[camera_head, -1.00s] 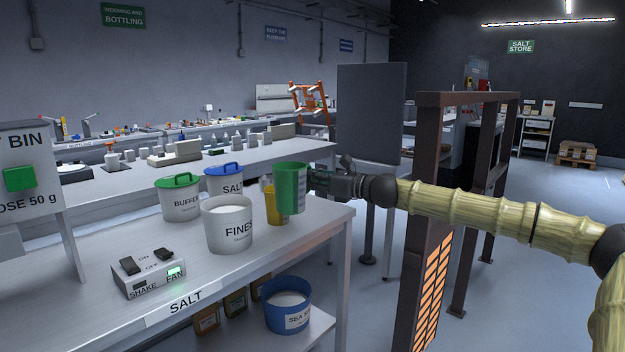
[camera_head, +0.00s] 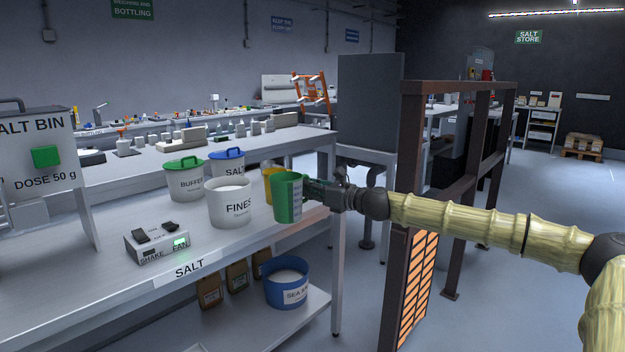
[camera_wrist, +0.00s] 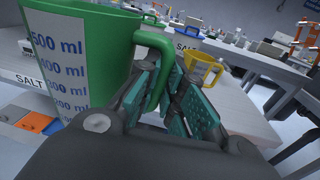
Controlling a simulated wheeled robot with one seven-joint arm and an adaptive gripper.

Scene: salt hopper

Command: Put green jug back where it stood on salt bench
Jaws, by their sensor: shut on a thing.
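The green jug (camera_head: 287,198) is at the right end of the salt bench (camera_head: 215,262), upright, with its grip side toward my arm. My gripper (camera_head: 312,191) reaches in from the right and is shut on the jug's handle. In the wrist view the green handle (camera_wrist: 160,75) runs between the teal finger pads (camera_wrist: 172,100), and the jug's scale of ml marks (camera_wrist: 62,70) faces the camera. Whether the jug's base touches the bench top cannot be told. A yellow jug (camera_head: 268,184) stands just behind it and also shows in the wrist view (camera_wrist: 200,70).
Left of the jug stand the white FINES tub (camera_head: 230,205), the green-lidded BUFFER tub (camera_head: 185,182) and the blue-lidded SALT tub (camera_head: 228,165). A switch box (camera_head: 157,243) sits nearer. A blue bucket (camera_head: 287,285) is on the lower shelf.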

